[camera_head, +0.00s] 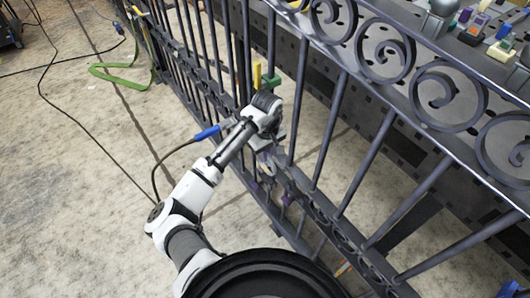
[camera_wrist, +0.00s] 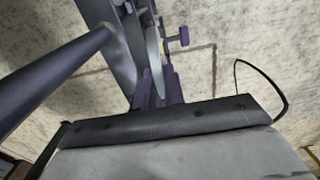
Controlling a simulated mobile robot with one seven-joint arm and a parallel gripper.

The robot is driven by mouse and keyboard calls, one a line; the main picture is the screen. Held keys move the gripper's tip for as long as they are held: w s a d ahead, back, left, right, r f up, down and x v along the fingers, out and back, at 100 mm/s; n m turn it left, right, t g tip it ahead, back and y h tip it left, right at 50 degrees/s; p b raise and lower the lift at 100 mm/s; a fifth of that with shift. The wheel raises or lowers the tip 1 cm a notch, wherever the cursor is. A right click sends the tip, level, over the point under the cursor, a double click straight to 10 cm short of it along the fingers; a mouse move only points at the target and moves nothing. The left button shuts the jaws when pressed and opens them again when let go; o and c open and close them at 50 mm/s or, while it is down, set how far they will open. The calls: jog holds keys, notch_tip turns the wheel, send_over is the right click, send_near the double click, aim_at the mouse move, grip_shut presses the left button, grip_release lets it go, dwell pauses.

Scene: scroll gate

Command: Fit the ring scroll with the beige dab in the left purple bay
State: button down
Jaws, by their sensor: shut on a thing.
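My gripper (camera_head: 266,146) is down against the railing of the dark gate in the head view, at the lower band between the bars. In the wrist view, my gripper (camera_wrist: 158,96) is shut on a thin grey curved piece (camera_wrist: 154,52), seen edge-on, which looks like the ring scroll. No beige dab shows on it. A purple fitting (camera_wrist: 178,37) stands out just beyond the piece in the wrist view. Small purple parts (camera_head: 286,200) show on the gate below my gripper in the head view. I cannot tell whether the held piece touches a bay.
The gate (camera_head: 333,128) runs diagonally, with several scrolls along its top band. A dark table (camera_head: 420,118) with small coloured objects stands behind it. Cables and a green strap (camera_head: 118,78) lie on the floor.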

aim_at(267, 166)
jog(key=shift+f+b, duration=0.35)
jog(key=shift+f, duration=1.15)
jog(key=shift+s+p, duration=0.1)
jog(key=shift+p, duration=0.85)
dwell(0.4)
jog(key=shift+f, duration=1.45)
dwell(1.4)
jog(key=c, duration=1.4)
grip_release()
jog(key=shift+r, duration=0.1)
notch_tip(267, 166, up, 14)
jog(key=shift+f+p, duration=0.2)
jog(key=shift+p, duration=1)
